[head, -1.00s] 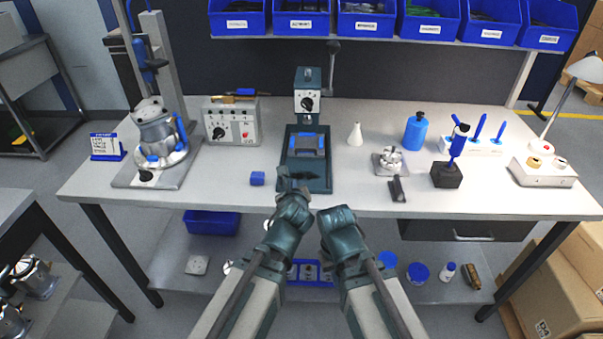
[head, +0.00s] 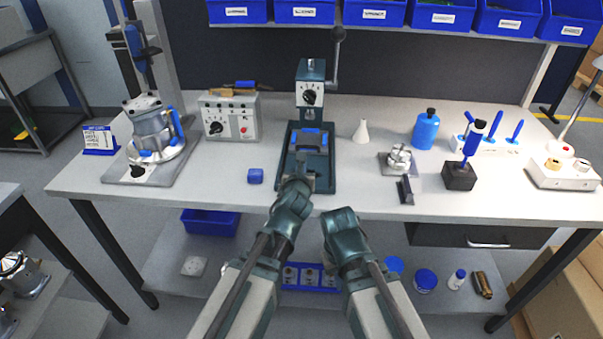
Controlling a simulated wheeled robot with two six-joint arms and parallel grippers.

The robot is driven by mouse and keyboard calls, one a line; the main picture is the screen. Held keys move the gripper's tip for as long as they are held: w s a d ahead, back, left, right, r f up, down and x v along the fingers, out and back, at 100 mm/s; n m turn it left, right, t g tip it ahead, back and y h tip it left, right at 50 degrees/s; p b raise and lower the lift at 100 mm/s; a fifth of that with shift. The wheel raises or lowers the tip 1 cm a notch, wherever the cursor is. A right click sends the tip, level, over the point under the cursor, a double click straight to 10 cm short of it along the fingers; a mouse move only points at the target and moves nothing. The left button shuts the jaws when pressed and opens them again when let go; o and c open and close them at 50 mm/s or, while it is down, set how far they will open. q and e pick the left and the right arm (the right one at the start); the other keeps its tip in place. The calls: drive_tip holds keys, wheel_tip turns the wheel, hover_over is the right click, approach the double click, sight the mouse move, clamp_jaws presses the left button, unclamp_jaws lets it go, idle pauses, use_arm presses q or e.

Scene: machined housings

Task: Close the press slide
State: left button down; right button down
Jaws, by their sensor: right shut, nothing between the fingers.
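The press stands at the middle of the bench, with a dark teal head (head: 311,86) carrying a black dial and a lever (head: 336,60) upright at its right. Its teal bed (head: 325,178) reaches toward the front edge. A grey slide with blue parts (head: 308,139) sits in the bed under the head.
A blue block (head: 255,176) lies left of the bed. A grey control box (head: 230,117) stands behind it. A white cone (head: 361,131), a metal fixture (head: 398,160) and a blue bottle (head: 426,130) stand to the right. Blue bins (head: 374,12) hang above.

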sight(304, 150)
use_arm(q)
drive_tip(key=x, duration=0.2)
drive_tip(key=r+x, duration=0.1)
drive_tip(key=x, duration=0.2)
drive_tip(key=shift+w, duration=0.4)
use_arm(e)
drive_tip(key=shift+w+d+f, duration=0.25)
drive_tip(key=shift+w, duration=0.25)
use_arm(q)
drive_tip(key=w, duration=0.4)
drive_tip(key=shift+s+r, duration=0.1)
drive_tip(key=shift+s, duration=0.1)
use_arm(e)
drive_tip(key=shift+s, duration=0.1)
